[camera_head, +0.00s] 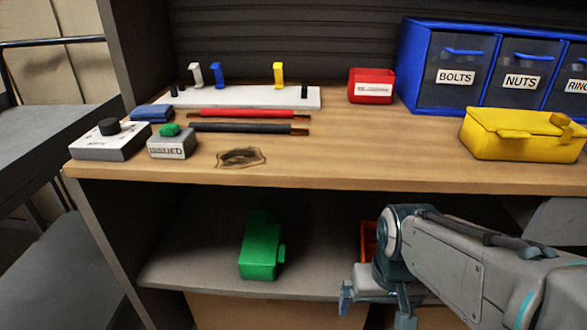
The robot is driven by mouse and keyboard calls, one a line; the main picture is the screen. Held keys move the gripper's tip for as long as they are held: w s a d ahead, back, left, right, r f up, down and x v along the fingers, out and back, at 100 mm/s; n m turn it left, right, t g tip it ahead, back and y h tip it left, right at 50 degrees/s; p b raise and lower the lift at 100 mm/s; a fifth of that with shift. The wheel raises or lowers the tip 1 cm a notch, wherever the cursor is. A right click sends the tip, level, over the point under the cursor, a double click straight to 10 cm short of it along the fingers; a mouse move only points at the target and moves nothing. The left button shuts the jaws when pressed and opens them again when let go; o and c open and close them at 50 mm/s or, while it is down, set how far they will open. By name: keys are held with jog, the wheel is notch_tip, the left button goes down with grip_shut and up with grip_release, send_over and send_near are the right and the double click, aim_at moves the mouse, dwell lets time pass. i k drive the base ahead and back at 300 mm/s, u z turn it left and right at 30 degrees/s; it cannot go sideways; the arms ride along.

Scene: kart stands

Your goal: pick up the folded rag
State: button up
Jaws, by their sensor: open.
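The folded rag (152,113) looks like a small, flat dark blue pad. It lies on the wooden bench top at the left, behind a grey box with a black knob and a grey box with a green button. My gripper (376,308) is open and hangs at the lower right, in front of the lower shelf. It is lower than the bench top and well to the right of the rag. No object shows between its fingers.
A red and a black rod (250,128) lie right of the rag. A white rack (250,96) with coloured clips stands behind. A yellow box (520,135) and blue drawers (430,70) stand right. A green object (260,245) sits below.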

aim_at(156, 113)
jog(key=u, duration=1.25)
